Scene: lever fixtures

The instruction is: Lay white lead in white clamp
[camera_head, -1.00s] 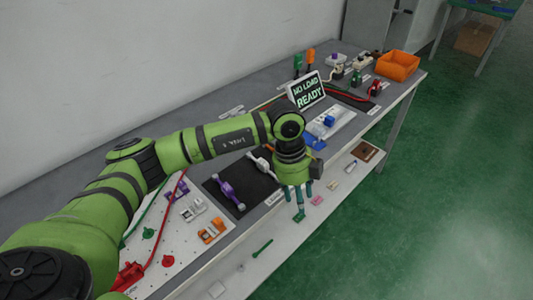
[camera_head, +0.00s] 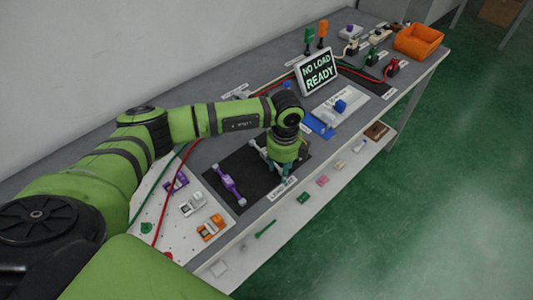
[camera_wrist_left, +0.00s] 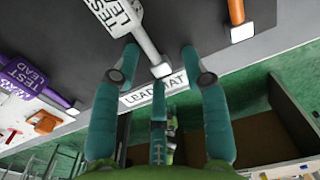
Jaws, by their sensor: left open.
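The white lead (camera_head: 255,143) lies on the black mat (camera_head: 222,165), partly hidden behind my left gripper (camera_head: 278,172). In the left wrist view, its white shaft (camera_wrist_left: 145,42) runs from the labelled block down to a square end between my gripper's fingertips (camera_wrist_left: 158,70). The gripper is open, with fingers spread at both sides of the lead; I cannot tell whether they touch it. The white clamp (camera_head: 193,205) stands on the white perforated board (camera_head: 170,232), left of the mat, and looks empty.
A purple lead (camera_head: 229,185) lies on the mat's left part. A purple clamp (camera_head: 176,182) and an orange clamp (camera_head: 211,228) flank the white one. A sign (camera_head: 317,72) reading "NO LOAD READY" stands behind. Red and green cables cross the board.

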